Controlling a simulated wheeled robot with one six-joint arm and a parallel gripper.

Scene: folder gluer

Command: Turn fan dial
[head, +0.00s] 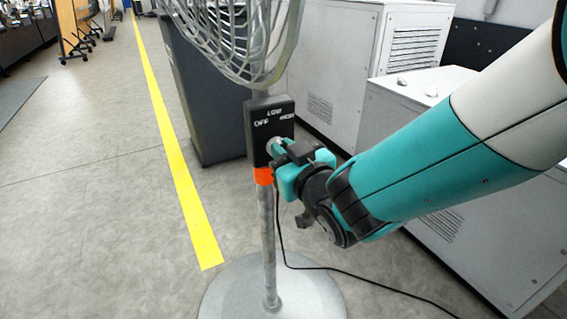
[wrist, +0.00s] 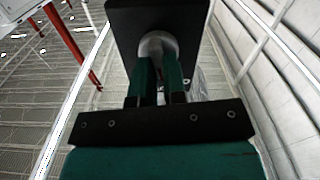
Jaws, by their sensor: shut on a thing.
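The pedestal fan's grey wire cage (head: 240,38) is at the top of the head view. A black control box (head: 257,133) below it bears the labels OFF, LOW and HIGH. My gripper (head: 275,147) is at the lower part of the box face, shut on the round grey dial (head: 272,144). In the wrist view the two green fingers of my gripper (wrist: 158,75) close on the dial (wrist: 157,46), with the dark box (wrist: 125,19) behind it. The fingers hide part of the dial, and I cannot tell which label it points to.
The fan stands on a metal pole (head: 267,230) with a round grey base (head: 235,290). A black cable (head: 340,268) runs right across the floor. White cabinets (head: 335,65) stand behind and to the right.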

